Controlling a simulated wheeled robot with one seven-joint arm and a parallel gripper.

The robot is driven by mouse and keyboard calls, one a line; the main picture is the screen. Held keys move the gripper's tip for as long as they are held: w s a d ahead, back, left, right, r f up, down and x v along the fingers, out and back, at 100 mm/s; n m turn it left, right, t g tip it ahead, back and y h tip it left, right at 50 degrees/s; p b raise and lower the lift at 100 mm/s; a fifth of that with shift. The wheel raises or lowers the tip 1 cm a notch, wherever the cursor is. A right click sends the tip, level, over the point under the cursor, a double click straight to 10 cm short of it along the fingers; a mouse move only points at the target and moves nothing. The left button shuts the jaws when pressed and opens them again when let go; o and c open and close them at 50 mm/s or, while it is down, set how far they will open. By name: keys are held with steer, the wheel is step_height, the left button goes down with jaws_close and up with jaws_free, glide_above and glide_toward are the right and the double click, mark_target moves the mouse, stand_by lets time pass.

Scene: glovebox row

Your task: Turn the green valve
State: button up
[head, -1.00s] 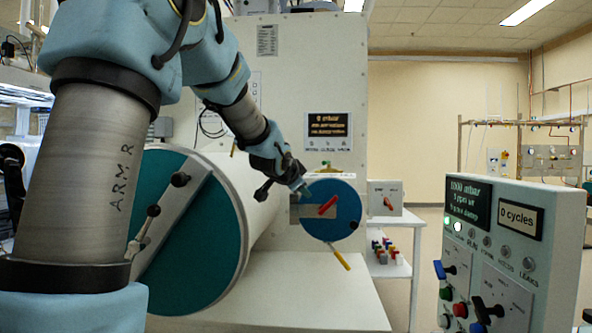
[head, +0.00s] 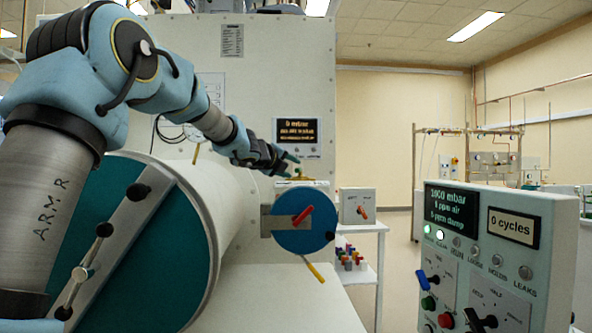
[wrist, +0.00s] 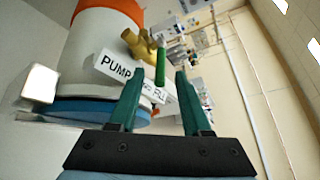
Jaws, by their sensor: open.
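The green valve handle (wrist: 160,66) is a slim green bar on a brass valve body (wrist: 139,46), next to a white label reading PUMP (wrist: 114,66). In the wrist view the handle lies just beyond the fingertips, between their lines and apart from them. My gripper (wrist: 158,74) is open and empty, with teal fingers. In the head view my gripper (head: 291,165) is by the brass valve (head: 298,178), above the small blue round door. The handle is too small and overlapped there to make out clearly.
The blue round door (head: 306,235) with a red handle (head: 303,215) is just below the valve. A large teal round door (head: 130,250) is at left. A control panel (head: 495,255) stands front right. A side table (head: 362,228) is behind.

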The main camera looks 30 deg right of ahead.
steer(key=shift+p+x, duration=0.65)
steer(key=shift+x, duration=2)
jaws_close()
